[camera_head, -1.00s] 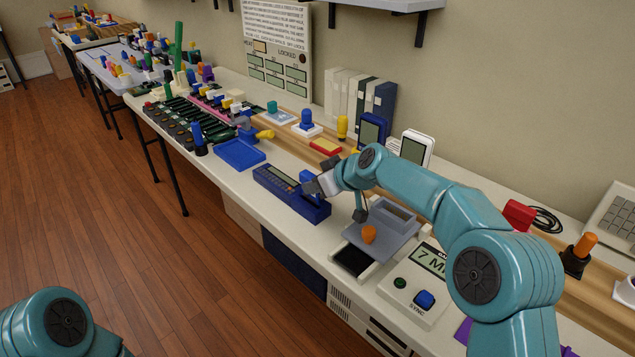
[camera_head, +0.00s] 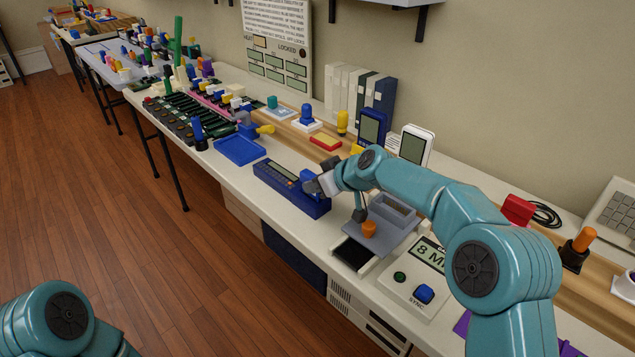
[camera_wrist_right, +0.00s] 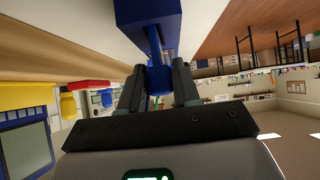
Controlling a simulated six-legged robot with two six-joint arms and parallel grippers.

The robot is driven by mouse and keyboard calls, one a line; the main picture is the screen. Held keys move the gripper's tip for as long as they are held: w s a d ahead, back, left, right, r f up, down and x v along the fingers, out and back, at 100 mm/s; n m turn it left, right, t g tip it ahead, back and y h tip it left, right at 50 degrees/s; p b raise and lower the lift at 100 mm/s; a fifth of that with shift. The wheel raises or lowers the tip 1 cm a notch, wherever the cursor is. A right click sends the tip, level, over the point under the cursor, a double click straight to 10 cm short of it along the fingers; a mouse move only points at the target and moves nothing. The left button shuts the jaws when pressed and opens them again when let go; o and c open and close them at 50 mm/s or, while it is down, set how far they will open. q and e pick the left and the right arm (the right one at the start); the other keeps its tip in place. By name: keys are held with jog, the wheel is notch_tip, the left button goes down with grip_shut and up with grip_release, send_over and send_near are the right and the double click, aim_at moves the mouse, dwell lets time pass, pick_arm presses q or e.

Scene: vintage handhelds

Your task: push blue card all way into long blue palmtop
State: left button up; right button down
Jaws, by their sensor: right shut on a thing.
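The long blue palmtop (camera_head: 295,189) lies on the white bench near its front edge, with a dark keypad strip on top. It also shows in the right wrist view (camera_wrist_right: 148,14) as a blue block at the top. The blue card (camera_head: 308,175) is at the right end of the palmtop. In the right wrist view its blue grip (camera_wrist_right: 158,78) sits between my fingers, and a thin blue stem runs from it to the palmtop. My right gripper (camera_head: 318,181) is shut on this grip. How deep the card sits is hidden. My left gripper is out of view.
A grey stand with an orange knob (camera_head: 369,229) and a counter box (camera_head: 417,282) are right of the palmtop. A blue tray (camera_head: 239,150) lies to its left. Two handhelds (camera_head: 371,128) stand behind. Bare bench lies around the palmtop.

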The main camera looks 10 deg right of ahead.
jog(key=shift+s+f, duration=0.15)
jog(key=shift+f, duration=0.35)
jog(key=shift+r, duration=1.5)
